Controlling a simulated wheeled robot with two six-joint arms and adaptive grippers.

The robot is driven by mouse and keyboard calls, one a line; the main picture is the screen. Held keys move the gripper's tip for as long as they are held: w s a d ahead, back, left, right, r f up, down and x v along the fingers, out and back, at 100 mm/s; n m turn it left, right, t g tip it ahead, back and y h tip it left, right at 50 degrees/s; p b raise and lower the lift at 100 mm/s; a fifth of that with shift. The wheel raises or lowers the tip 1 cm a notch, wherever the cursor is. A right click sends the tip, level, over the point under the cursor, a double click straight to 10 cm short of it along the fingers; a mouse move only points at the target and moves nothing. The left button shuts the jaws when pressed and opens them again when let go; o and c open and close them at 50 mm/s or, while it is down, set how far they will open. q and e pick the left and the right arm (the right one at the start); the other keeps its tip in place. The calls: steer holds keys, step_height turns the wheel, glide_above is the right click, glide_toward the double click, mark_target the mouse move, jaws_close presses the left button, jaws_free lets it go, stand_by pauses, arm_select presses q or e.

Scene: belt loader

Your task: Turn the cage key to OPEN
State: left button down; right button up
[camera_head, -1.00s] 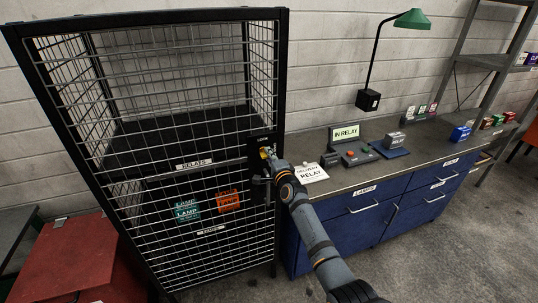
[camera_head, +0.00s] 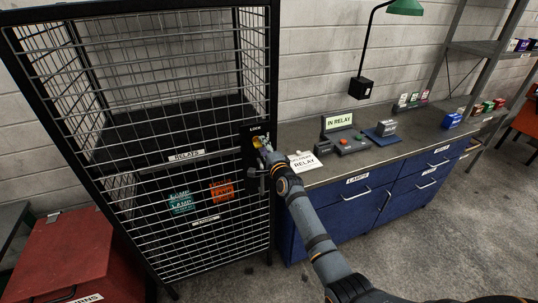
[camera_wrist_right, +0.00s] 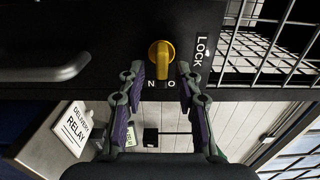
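The yellow cage key (camera_head: 257,143) is in a black lock panel (camera_head: 250,157) on the front right post of the wire cage (camera_head: 150,235). In the right wrist view the key (camera_wrist_right: 158,58) has a round head and a bar pointing down the picture. The word LOCK shows at its right, and the letters N and O show below it, the rest hidden. My right gripper (camera_head: 264,150) is at the panel. In the wrist view its fingers (camera_wrist_right: 162,76) are apart on either side of the key's bar, with gaps visible. My left gripper is out of view.
A black cage handle (camera_wrist_right: 45,68) is close beside the panel. The blue-drawer counter (camera_head: 350,170) stands right of the cage, with a DELIVERY RELAY card (camera_head: 304,161) near the panel. A red box (camera_head: 55,255) stands left of the cage.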

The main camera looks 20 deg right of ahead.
steer(key=s, duration=1)
steer(key=shift+s+d, duration=0.2)
steer(key=s+d+f+n+g+b, duration=0.1)
steer(key=s+f+n+g, duration=0.3)
steer(key=f, duration=0.9)
steer(key=s+d+f+n+g+h+b, duration=0.1)
steer(key=s+f, duration=0.5)
steer(key=f, duration=0.7)
steer(key=s+d+f+n+g+b, duration=0.1)
steer(key=s+f+n+g, duration=0.3)
steer(key=f, duration=0.9)
steer(key=s+f+n+g+b, duration=0.2)
steer(key=s+f+n+g, duration=0.15)
steer(key=s+f, duration=1.25)
steer(key=s+f+n+g, duration=0.2)
steer(key=s+f, duration=0.2)
steer(key=s, duration=0.8)
steer(key=s+d+f+n+g+b, duration=0.1)
steer(key=s+f+n+g, duration=0.1)
steer(key=s, duration=1.1)
step_height(320, 180, down, 2)
steer(key=shift+f+n, duration=0.2)
steer(key=shift+n, duration=0.65)
steer(key=shift+o, duration=0.3)
